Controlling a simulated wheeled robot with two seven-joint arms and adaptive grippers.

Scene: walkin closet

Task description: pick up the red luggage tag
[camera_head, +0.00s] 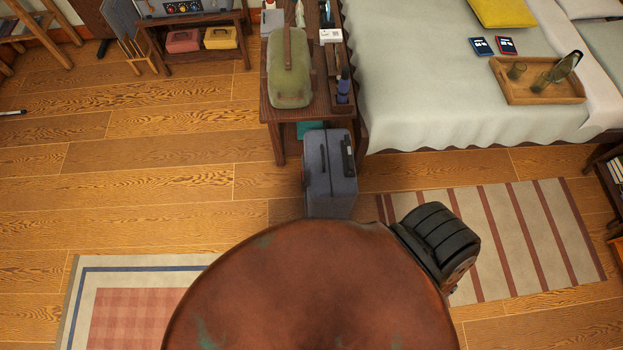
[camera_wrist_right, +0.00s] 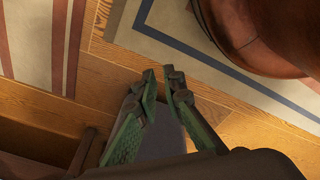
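Two small dark-faced tags lie side by side on the pale bed cover, in the upper right of the head view. The right one has red edges and looks like the red luggage tag (camera_head: 506,45). The left one is a blue tag (camera_head: 481,46). My right gripper (camera_wrist_right: 161,74) shows in the right wrist view, with green fingers pointing down toward the floor. A narrow gap shows between its tips and nothing is held. The tag is not in that view. My left gripper is not seen.
A grey suitcase (camera_head: 328,172) stands before a wooden table (camera_head: 272,133) with a green bag (camera_head: 290,80). A striped rug (camera_head: 500,240) lies before the bed.

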